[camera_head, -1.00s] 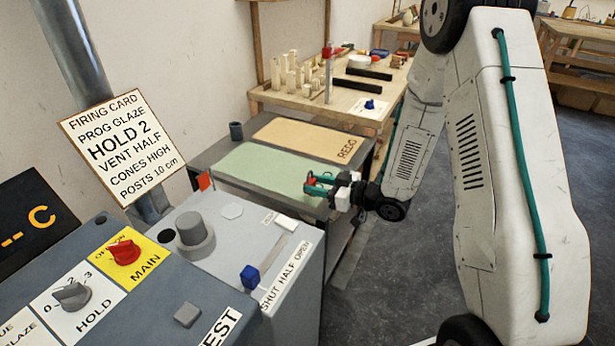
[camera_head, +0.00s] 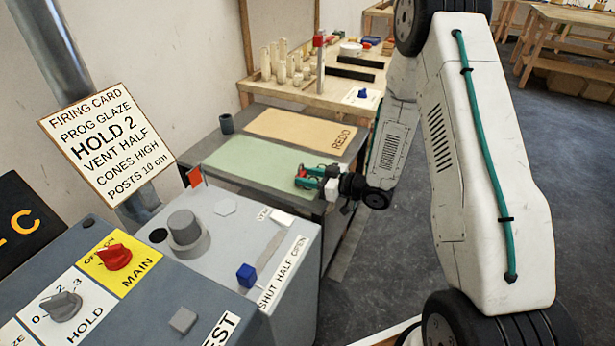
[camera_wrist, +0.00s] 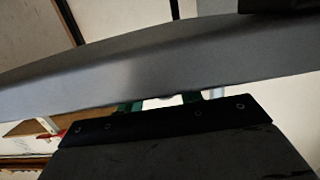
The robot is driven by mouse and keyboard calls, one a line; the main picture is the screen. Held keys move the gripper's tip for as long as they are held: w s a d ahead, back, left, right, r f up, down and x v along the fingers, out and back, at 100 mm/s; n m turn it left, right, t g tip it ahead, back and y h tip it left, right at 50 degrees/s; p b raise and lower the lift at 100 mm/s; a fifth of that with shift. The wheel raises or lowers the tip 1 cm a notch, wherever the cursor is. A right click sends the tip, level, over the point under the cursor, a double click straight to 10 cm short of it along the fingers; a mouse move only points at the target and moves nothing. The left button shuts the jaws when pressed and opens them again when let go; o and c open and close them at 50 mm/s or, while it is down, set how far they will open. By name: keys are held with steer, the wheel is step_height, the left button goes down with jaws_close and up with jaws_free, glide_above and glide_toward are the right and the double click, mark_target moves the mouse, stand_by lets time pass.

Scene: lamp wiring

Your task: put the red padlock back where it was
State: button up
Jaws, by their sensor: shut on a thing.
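My gripper (camera_head: 306,179) has green fingers and is beside the right front edge of the green mat, near the grey table's edge in the head view. It is shut on a small red thing, apparently the red padlock (camera_head: 302,172); it is too small and too covered by the fingers to show its shape. In the wrist view, parts of the green fingers show behind a dark plate, and the held thing cannot be made out. A wide grey bar crosses that view.
The grey table carries a green mat (camera_head: 250,163), a tan mat marked REDO (camera_head: 300,130) and a dark cup (camera_head: 226,123). A grey control box (camera_head: 215,235) with a blue slider knob (camera_head: 246,275) stands in front. A wooden bench (camera_head: 285,93) is behind. Floor is clear at right.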

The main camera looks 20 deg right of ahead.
steer(key=o, duration=1.1)
steer(key=shift+s+d+r, duration=0.15)
steer(key=shift+d, duration=0.05)
steer(key=v, duration=1.1)
steer(key=w+d+r+m+g+h, duration=0.1)
steer(key=w+d+r+h, duration=0.3)
steer(key=r+h, duration=0.35)
steer(key=s+d+r+m+g+h, duration=0.2)
steer(key=s+r+m+h, duration=0.3)
steer(key=r, duration=0.4)
steer(key=s+a+r+m+g, duration=0.1)
steer(key=s+a+r+g, duration=0.1)
steer(key=s, duration=0.7)
steer(key=s+a+r+m+g, duration=0.1)
steer(key=s+a+r+g, duration=0.2)
steer(key=s, duration=0.6)
steer(key=s+a+r+m+g+y, duration=0.1)
steer(key=s+a+r+g, duration=0.1)
steer(key=s+a, duration=0.4)
steer(key=shift+s+a+r, duration=0.1)
steer(key=shift+s+r, duration=0.15)
steer(key=shift+s, duration=0.4)
steer(key=shift+s+d+r, duration=0.1)
steer(key=shift+s+r, duration=0.1)
steer(key=shift+s, duration=0.5)
steer(key=shift+s+a+r, duration=0.1)
steer(key=shift+s+r, duration=0.15)
steer(key=shift+s, duration=0.4)
